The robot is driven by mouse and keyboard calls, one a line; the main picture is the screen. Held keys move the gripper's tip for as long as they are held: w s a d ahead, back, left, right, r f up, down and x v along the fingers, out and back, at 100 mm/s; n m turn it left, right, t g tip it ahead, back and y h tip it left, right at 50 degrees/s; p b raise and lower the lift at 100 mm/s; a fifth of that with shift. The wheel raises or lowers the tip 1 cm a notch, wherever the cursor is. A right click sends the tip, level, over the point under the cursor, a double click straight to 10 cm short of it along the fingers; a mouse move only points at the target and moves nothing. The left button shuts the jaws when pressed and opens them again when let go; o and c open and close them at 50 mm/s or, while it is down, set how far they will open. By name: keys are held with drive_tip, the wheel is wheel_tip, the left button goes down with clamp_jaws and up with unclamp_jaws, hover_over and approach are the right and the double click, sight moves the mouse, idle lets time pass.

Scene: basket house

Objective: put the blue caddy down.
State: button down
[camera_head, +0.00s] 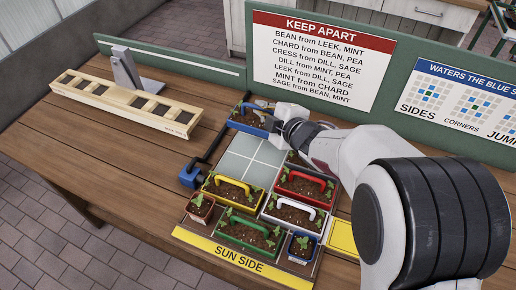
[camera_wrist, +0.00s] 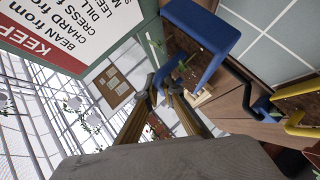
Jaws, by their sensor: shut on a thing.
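The blue caddy (camera_head: 247,130), with soil and green seedlings in it, is at the back-left corner of the tiled tray (camera_head: 240,167) in the head view. My gripper (camera_head: 272,122) is at its right end in that view. In the wrist view, the gripper's fingers (camera_wrist: 167,88) close around the blue handle, and the blue side of the caddy (camera_wrist: 205,35) fills the top. I cannot tell whether its base touches the tray. Bare grey tiles lie just in front of it.
Yellow (camera_head: 231,188), red (camera_head: 303,188), white-handled (camera_head: 292,213) and green (camera_head: 247,233) caddies fill the tray's front and right, with small pots beside them. A black pipe with a blue end (camera_head: 190,176) runs along the left. A wooden rack (camera_head: 125,105) stands far left; a sign board (camera_head: 320,62) stands behind.

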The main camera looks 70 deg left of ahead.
sight(262, 125)
idle(0.4)
drive_tip(key=shift+f, duration=3.15)
drive_tip(key=shift+f, duration=1.85)
drive_tip(key=shift+f, duration=0.15)
drive_tip(key=c, duration=2.2)
unclamp_jaws()
drive_tip(key=shift+d, duration=0.15)
